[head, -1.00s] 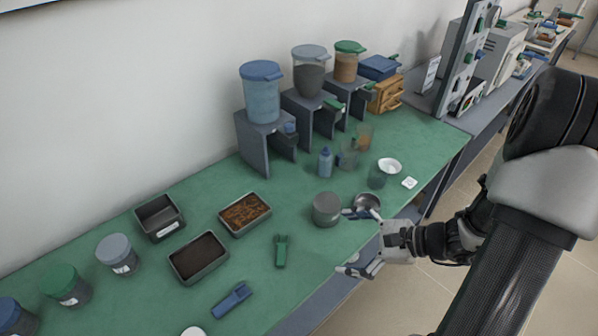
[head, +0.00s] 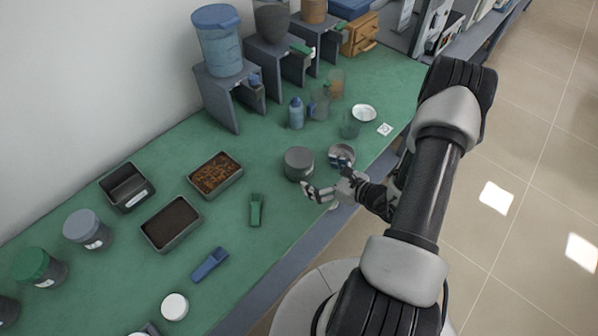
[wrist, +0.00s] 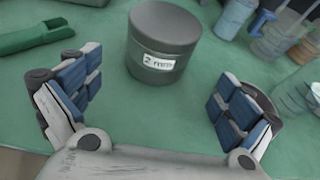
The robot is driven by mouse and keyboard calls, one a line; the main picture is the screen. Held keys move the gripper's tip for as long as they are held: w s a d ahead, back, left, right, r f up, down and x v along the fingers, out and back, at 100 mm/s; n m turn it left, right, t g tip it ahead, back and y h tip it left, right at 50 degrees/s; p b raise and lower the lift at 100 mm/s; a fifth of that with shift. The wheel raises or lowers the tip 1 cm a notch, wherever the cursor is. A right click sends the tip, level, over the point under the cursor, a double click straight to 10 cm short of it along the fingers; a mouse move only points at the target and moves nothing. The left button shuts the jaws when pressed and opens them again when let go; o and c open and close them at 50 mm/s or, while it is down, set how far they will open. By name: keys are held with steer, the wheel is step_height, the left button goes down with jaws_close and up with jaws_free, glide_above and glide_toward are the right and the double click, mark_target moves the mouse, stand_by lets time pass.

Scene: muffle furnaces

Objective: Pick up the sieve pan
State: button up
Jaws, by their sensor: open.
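The sieve pan, a round grey lidded-looking cylinder (head: 299,163) with a "2 mm" label, stands upright on the green bench near its front edge. In the wrist view the pan (wrist: 163,45) is at the upper middle, its label facing me. My gripper (head: 328,176) is open and empty, just to the front right of the pan. In the wrist view my gripper (wrist: 152,88) has its fingers spread wide, with the pan ahead between them and apart from both. A shallow round metal dish (head: 344,150) is partly hidden behind one finger.
A green scoop (head: 256,210) lies left of the pan, with a blue scoop (head: 210,264) further left. Soil trays (head: 171,222) are at left. Bench (head: 300,225) is clear in front.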

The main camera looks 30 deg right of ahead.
steer(key=b+x, duration=0.2)
steer(key=x, duration=0.6)
steer(key=shift+a+r, duration=0.15)
steer(key=shift+c, duration=0.6)
steer(key=c, duration=1.4)
